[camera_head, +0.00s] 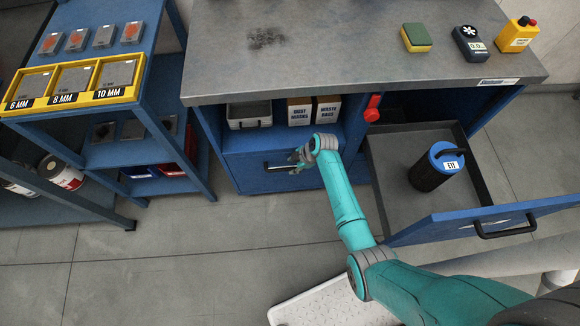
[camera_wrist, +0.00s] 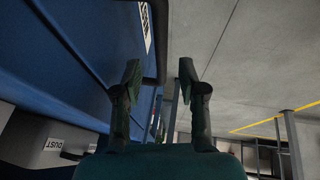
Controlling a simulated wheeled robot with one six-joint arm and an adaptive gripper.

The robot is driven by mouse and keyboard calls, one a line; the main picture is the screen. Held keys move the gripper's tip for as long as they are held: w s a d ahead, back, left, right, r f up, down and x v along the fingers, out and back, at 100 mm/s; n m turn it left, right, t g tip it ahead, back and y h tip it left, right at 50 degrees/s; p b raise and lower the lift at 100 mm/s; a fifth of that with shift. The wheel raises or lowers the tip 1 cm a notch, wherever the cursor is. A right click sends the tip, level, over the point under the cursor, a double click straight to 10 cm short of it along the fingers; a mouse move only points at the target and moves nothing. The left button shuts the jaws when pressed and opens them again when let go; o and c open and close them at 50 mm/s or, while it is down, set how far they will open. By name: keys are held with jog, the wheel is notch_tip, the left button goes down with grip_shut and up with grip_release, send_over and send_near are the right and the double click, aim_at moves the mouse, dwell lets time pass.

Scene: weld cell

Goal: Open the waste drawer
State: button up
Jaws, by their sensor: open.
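The bench has a shut blue drawer (camera_head: 246,174) at lower left, with a dark bar handle (camera_head: 277,167). I cannot read a name on its front in the head view. My gripper (camera_head: 297,158) is at the right part of this handle. In the wrist view my gripper (camera_wrist: 160,72) is open, its two fingers apart. The dark handle (camera_wrist: 160,35) shows between the fingertips, beside the blue drawer front (camera_wrist: 75,50). I cannot tell whether a finger touches it. Part of a white label (camera_wrist: 145,22) shows on the blue front.
A second drawer (camera_head: 405,205) at right stands pulled out, holding a blue-topped dark canister (camera_head: 436,168). Its blue front (camera_head: 440,228) lies close to my arm. A blue rack (camera_head: 150,110) stands at left. Floor in front of the shut drawer (camera_head: 200,240) is clear.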

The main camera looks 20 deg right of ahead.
aim_at(288, 169)
jog(key=shift+x, duration=1.8)
grip_shut()
